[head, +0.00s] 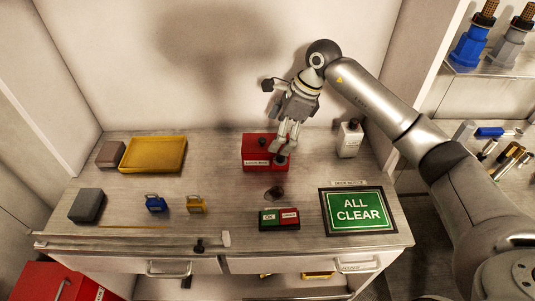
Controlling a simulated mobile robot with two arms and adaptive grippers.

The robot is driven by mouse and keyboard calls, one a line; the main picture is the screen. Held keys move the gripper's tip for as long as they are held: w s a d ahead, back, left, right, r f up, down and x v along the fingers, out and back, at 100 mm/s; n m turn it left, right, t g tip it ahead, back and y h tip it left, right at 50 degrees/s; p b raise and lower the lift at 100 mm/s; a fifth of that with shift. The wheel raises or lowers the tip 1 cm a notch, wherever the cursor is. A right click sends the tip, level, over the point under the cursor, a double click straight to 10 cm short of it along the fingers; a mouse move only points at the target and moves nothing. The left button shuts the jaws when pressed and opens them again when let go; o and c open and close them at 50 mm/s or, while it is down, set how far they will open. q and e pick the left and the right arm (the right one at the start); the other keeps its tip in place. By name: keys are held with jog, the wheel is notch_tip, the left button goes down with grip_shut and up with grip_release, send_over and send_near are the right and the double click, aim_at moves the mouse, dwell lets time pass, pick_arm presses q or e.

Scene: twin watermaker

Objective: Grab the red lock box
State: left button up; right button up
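The red lock box (256,154) stands on the grey worktop near the back wall, a little right of the middle, with a pale label on its front. My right gripper (286,146) comes down from above at the box's right side. Its fingers overlap the right part of the box in the picture, and a dark part shows at their tips. I cannot tell whether the fingers touch the box or grip it. My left gripper is not in view.
A white bottle (349,139) stands right of the box. In front are a green-and-red block (279,219) and an ALL CLEAR sign (357,211). A yellow tray (154,154), a blue padlock (155,203) and a yellow padlock (196,204) lie left. The worktop directly left of the box is clear.

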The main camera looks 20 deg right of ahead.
aim_at(268, 145)
jog(key=x, duration=0.1)
jog(key=p+x, duration=0.1)
jog(key=x, duration=0.1)
jog(key=shift+w+a+f+p, duration=0.1)
jog(key=shift+a+f+p, duration=0.05)
jog(key=shift+a+p, duration=0.2)
jog(key=shift+w+a+f, duration=0.1)
jog(key=shift+a+f, duration=0.1)
jog(key=shift+f, duration=0.3)
jog(key=c, duration=1.6)
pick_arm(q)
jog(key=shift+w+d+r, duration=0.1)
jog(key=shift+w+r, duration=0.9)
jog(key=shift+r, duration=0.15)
pick_arm(e)
jog(key=shift+w, duration=0.1)
jog(key=shift+c, duration=0.7)
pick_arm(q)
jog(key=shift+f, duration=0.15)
pick_arm(e)
jog(key=shift+r, duration=0.2)
